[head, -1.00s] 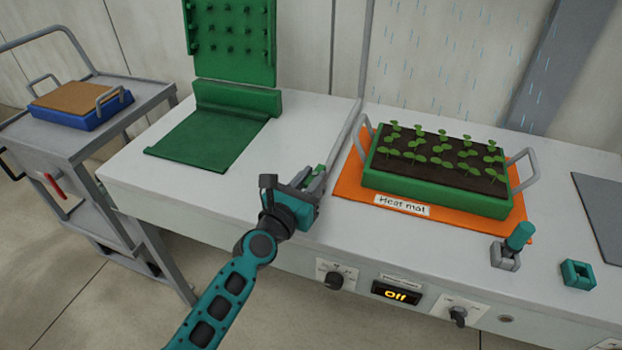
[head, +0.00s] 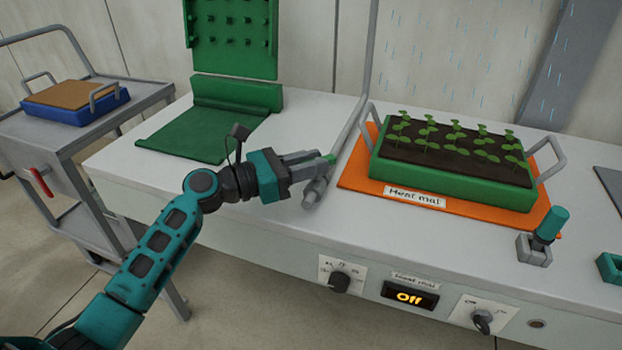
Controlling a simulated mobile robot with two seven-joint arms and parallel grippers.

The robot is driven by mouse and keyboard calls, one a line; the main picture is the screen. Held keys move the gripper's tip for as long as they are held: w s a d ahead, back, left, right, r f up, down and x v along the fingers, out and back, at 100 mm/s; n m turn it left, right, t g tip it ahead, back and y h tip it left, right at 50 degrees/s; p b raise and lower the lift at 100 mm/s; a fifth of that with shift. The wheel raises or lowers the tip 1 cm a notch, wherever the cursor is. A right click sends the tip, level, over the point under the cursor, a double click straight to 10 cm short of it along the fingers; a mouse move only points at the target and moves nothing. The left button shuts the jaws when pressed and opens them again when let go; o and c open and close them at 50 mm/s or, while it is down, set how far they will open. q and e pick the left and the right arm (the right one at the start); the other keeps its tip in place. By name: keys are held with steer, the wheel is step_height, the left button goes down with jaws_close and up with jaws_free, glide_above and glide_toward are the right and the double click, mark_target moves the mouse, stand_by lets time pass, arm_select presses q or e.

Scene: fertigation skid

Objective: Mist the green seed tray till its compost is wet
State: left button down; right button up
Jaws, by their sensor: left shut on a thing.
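The green seed tray (head: 450,189) sits on an orange heat mat (head: 359,185), with rows of seedlings in dark brown compost (head: 440,152) and a grey handle at each end. Pale blue streaks like falling mist show above and behind it; their source is out of view. I cannot tell from the colour how wet the compost is. My left gripper (head: 318,160) is left of the tray, shut on a grey bar (head: 350,131). The bar runs from the top of the picture and bends down to a thick grey end by the fingers. My right gripper is not in view.
A teal-topped lever (head: 548,229) stands in front of the tray's right end. The bench front has two knobs and a display (head: 410,296) reading Off. A trolley (head: 60,135) with a blue tray stands left.

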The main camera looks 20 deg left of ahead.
arm_select(q)
steer(key=m+g+h+b, duration=0.1)
steer(key=m+g, duration=0.1)
steer(key=m+g+h, duration=0.1)
steer(key=g, duration=0.2)
steer(key=w+m+g+h+b, duration=0.1)
steer(key=m+g+h, duration=0.1)
steer(key=shift+a+m+b, duration=0.25)
steer(key=shift+m+b, duration=0.05)
steer(key=shift+b, duration=0.05)
steer(key=shift+w+m+g+h+b, duration=0.15)
steer(key=shift+m+g+b, duration=0.55)
steer(key=shift+g, duration=0.7)
steer(key=shift+s+m+g+h+b, duration=0.15)
steer(key=shift+m+g+b, duration=0.3)
steer(key=shift+m+g, duration=0.7)
steer(key=shift+g, duration=0.45)
steer(key=c, duration=1.1)
jaws_free()
steer(key=shift+d, duration=0.1)
steer(key=shift+o, duration=0.3)
steer(key=shift+w, duration=0.1)
